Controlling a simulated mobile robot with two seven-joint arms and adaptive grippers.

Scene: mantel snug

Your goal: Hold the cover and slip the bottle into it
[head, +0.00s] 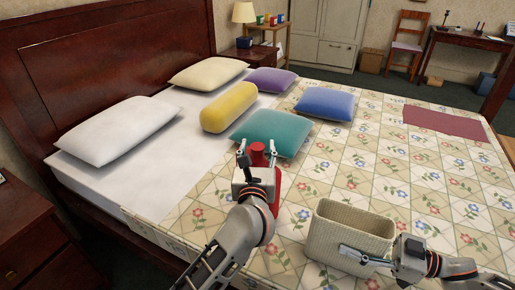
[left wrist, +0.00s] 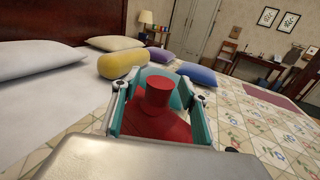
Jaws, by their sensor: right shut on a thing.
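The red bottle (head: 276,188) stands on the bed, with a narrow neck and wider shoulders. It also shows in the left wrist view (left wrist: 158,98). My left gripper (head: 258,160) is open, its fingers spread on either side of the bottle. Part of the bottle's body is hidden behind this gripper. The cover (head: 335,232) is a cream knitted pouch standing upright on the quilt, its mouth open upward. My right gripper (head: 366,256) is shut on the near wall of the cover, at its right side.
A teal pillow (head: 272,130) lies just behind the bottle. A yellow bolster (head: 228,107), a blue pillow (head: 325,102) and a white pillow (head: 118,130) lie further off. The flowered quilt (head: 430,190) is clear to the right and behind the cover.

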